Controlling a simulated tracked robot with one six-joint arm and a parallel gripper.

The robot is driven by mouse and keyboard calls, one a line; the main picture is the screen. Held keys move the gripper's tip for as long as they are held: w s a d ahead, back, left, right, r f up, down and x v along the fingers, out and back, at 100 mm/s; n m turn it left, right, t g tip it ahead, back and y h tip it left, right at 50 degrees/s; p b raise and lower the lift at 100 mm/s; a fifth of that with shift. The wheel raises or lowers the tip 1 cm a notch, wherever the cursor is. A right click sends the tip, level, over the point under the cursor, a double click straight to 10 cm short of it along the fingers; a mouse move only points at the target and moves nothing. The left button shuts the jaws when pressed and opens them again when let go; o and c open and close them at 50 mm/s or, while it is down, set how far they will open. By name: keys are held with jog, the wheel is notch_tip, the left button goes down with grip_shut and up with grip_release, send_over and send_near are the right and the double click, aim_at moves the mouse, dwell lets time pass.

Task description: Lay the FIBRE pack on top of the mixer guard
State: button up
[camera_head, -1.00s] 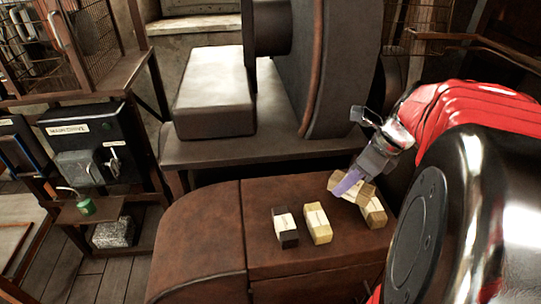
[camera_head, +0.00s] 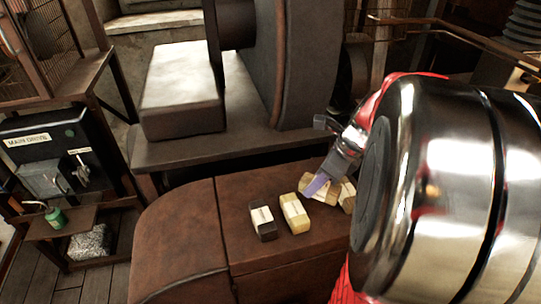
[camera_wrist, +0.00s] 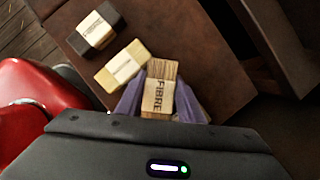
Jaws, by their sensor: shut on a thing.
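The FIBRE pack (camera_wrist: 158,92), light wood-brown with a pale printed band, is between the two purple fingers of my gripper (camera_wrist: 160,103) in the wrist view. My gripper is shut on it. In the head view the purple finger (camera_head: 317,185) partly covers the pack (camera_head: 330,195), at the right part of the brown rounded housing (camera_head: 190,235). I cannot tell whether the pack is clear of the surface. No readable label marks the mixer guard; I cannot tell which part it is.
A dark pack (camera_head: 262,222) and a yellow pack (camera_head: 294,213) lie on the housing to the left. Another brown pack (camera_head: 347,195) is close on the right. Behind stands a platform with a grey block (camera_head: 182,90) and a big wheel (camera_head: 305,65). My arm covers the right side.

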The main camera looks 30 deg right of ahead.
aim_at(312, 204)
jog(key=shift+f, duration=0.55)
jog(key=shift+f, duration=1.9)
jog(key=o, duration=0.8)
jog(key=v, duration=1.2)
